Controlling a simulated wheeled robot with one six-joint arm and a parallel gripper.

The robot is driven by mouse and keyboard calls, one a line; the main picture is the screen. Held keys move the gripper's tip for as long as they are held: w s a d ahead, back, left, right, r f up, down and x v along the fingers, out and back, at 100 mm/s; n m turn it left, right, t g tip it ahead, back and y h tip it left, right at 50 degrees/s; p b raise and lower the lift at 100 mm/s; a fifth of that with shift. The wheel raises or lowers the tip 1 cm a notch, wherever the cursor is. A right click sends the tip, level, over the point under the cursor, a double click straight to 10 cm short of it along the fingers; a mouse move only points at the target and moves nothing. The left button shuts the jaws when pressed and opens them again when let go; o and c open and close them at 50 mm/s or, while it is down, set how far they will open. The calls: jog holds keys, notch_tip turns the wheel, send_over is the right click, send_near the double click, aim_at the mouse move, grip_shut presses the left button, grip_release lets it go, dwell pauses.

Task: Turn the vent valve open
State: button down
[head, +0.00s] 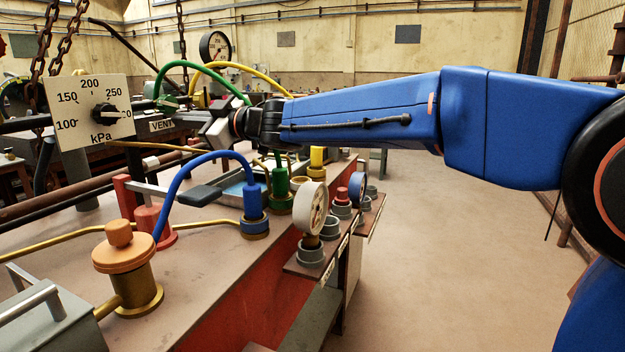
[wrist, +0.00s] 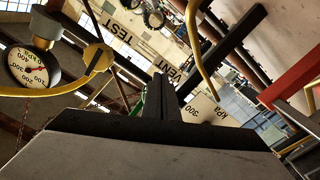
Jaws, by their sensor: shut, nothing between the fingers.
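The VENT label (head: 162,125) is on the apparatus at the left in the head view, just left of my gripper (head: 208,126). In the wrist view, the VENT lettering (wrist: 178,76) is beside my gripper fingers (wrist: 163,92), which are together with nothing between them. A dark bar (wrist: 228,48) runs diagonally near the lettering; I cannot tell whether it is the vent valve's handle. The valve itself is not clearly distinguishable, partly hidden by my gripper and the hoses.
A kPa dial plate (head: 92,112) stands at the left. Green (head: 190,66), yellow (head: 232,70) and blue hoses (head: 190,168) arch around my gripper. A white round gauge (head: 311,207) stands at the bench edge. The floor (head: 450,250) at the right is clear.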

jog(key=shift+r, duration=0.2)
dwell(0.3)
jog(key=shift+w+d+r, duration=0.15)
jog(key=shift+w+r, duration=0.1)
jog(key=shift+w, duration=0.05)
dwell(0.4)
jog(key=shift+f, duration=0.15)
jog(key=v, duration=0.6)
jog(key=shift+w+f, duration=0.2)
jog(key=shift+f, duration=0.05)
dwell(0.4)
